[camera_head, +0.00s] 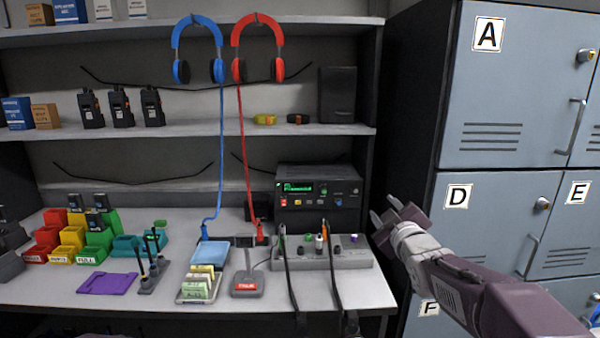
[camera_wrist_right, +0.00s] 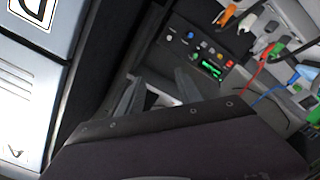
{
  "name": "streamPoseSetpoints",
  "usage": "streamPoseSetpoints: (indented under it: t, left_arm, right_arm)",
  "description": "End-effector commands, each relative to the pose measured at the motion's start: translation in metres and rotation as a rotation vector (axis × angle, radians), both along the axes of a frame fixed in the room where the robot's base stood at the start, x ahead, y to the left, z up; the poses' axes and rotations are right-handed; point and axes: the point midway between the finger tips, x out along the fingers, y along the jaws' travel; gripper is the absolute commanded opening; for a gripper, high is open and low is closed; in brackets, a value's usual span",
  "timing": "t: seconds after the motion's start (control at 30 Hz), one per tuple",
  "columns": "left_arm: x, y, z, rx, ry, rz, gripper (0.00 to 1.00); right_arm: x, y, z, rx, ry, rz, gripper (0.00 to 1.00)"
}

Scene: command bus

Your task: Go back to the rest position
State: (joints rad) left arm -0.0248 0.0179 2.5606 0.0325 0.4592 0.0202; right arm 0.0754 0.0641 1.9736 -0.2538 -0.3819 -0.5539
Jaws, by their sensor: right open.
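My right gripper (camera_head: 388,214) comes in from the right and hangs in the air near the right end of the bench. It is to the right of the black radio unit and in front of the lockers. Its two fingers are apart with nothing between them. In the right wrist view its fingers (camera_wrist_right: 158,92) also show, spread and empty. My left gripper does not show in either view.
The bench (camera_head: 130,290) carries a black radio unit (camera_head: 318,198), a grey connector strip (camera_head: 345,256), coloured bins (camera_head: 93,257) and a card holder (camera_head: 200,292). Blue (camera_head: 182,70) and red headsets (camera_head: 238,70) hang above. Grey lockers (camera_head: 510,90) stand close on the right.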

Motion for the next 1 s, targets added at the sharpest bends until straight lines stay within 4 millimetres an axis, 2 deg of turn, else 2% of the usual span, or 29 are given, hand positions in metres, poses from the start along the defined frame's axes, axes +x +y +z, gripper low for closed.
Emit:
streamPoseSetpoints:
  t: [0.27, 0.47, 0.57, 0.7, 0.8, 1.0]
  left_arm:
    - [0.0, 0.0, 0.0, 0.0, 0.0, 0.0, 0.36]
    - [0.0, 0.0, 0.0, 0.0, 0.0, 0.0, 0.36]
    - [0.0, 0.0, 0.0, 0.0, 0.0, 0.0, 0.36]
    - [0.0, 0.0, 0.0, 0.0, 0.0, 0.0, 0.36]
    - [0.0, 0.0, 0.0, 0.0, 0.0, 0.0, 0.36]
    - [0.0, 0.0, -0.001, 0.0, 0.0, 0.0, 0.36]
  right_arm:
    - [-0.023, -0.001, -0.076, 0.139, 0.225, -0.054, 0.42]
    - [-0.064, 0.0, -0.155, 0.281, 0.471, -0.138, 0.42]
    - [-0.098, 0.002, -0.199, 0.365, 0.622, -0.204, 0.42]
    - [-0.16, 0.007, -0.257, 0.478, 0.846, -0.322, 0.42]
    - [-0.204, 0.011, -0.287, 0.541, 0.985, -0.409, 0.42]
    - [-0.282, 0.018, -0.326, 0.625, 1.203, -0.57, 0.42]
